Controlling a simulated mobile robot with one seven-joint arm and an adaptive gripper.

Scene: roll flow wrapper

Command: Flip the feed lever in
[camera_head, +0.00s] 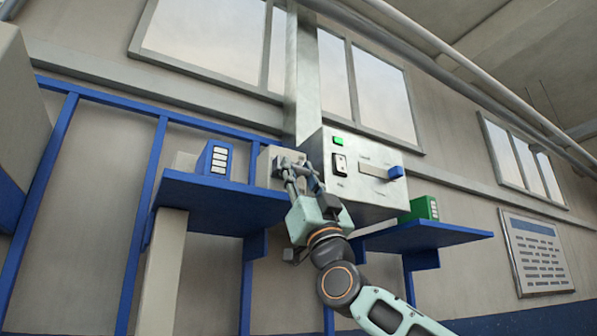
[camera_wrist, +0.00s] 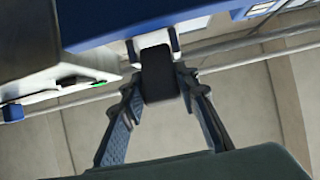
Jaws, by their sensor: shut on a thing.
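A grey control box (camera_head: 360,200) stands on the wall with a green indicator, a black and white rocker switch (camera_head: 339,164) and a slot with a blue knob (camera_head: 396,172) at its right. My gripper (camera_head: 290,163) is at the box's left side, with its tips against small grey parts there. In the wrist view my gripper (camera_wrist: 159,82) is shut on a dark block (camera_wrist: 160,78) between white bracket pieces (camera_wrist: 174,38). I cannot tell whether this block is the feed lever. The blue knob also shows in the wrist view (camera_wrist: 12,112), apart from my fingers.
A blue shelf (camera_head: 215,205) on the left holds a blue box (camera_head: 213,158). Another blue shelf (camera_head: 430,236) on the right holds a green box (camera_head: 422,208). A metal column (camera_head: 303,85) rises behind the control box. Blue rails (camera_head: 140,235) line the left wall.

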